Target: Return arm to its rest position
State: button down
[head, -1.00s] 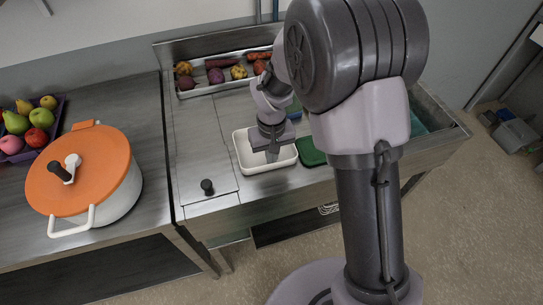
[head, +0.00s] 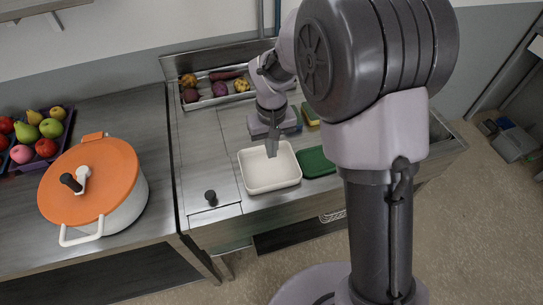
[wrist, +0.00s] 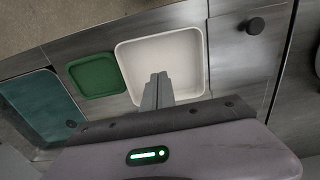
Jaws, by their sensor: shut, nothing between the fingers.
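My gripper (head: 271,147) is at the end of my arm above the steel counter (head: 205,160). Its fingers are together and hold nothing. In the wrist view my closed gripper (wrist: 158,80) overlaps the same white tray (wrist: 190,55), which looks empty. The gripper is apart from the tray as far as I can tell.
A green board (head: 316,163) lies right of the tray. A long tray of vegetables (head: 217,102) stands at the back. A white pot with an orange lid (head: 88,180) and a fruit crate (head: 68,125) are at left. A black knob (head: 210,196) stands at the counter front.

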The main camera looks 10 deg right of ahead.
jog(key=s+d+r+m+t+y+b, duration=0.1)
jog(key=s+d+r+m+t+b, duration=0.15)
jog(key=s+r, duration=0.55)
jog(key=s+d+r+m+t+b, duration=0.1)
jog(key=s+r+m+b, duration=0.1)
jog(key=s, duration=0.4)
jog(key=s+d+r+m+t+y+b, duration=0.1)
jog(key=s+r+m+t, duration=0.1)
jog(key=s, duration=0.4)
jog(key=shift+s+d+r+b, duration=0.25)
jog(key=shift+s+b, duration=0.05)
jog(key=shift+b, duration=0.05)
